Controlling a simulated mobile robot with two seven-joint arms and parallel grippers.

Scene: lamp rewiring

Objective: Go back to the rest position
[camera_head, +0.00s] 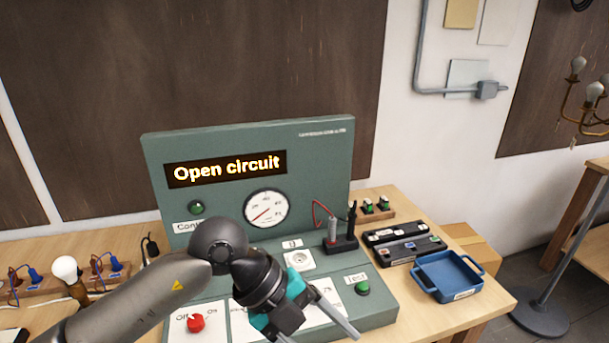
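My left arm comes in from the lower left and reaches across the front of the green test console (320,160). My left gripper (320,336) is above the console's lower front panel, near the green Test button (362,288). Its two fingers are spread apart and nothing shows between them; one finger runs to the bottom edge of the picture. My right gripper is not in view. The console's display (226,169) reads "Open circuit". The red knob (196,323) sits on the panel between the "Off" and "On" marks. My arm hides part of the panel.
A blue tray (447,275) and a black case (404,245) stand right of the console. A black holder (341,245) with red and black probes stands on the panel. A bulb (66,269) and plugs are at left. A lamp (590,95) stands at the far right.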

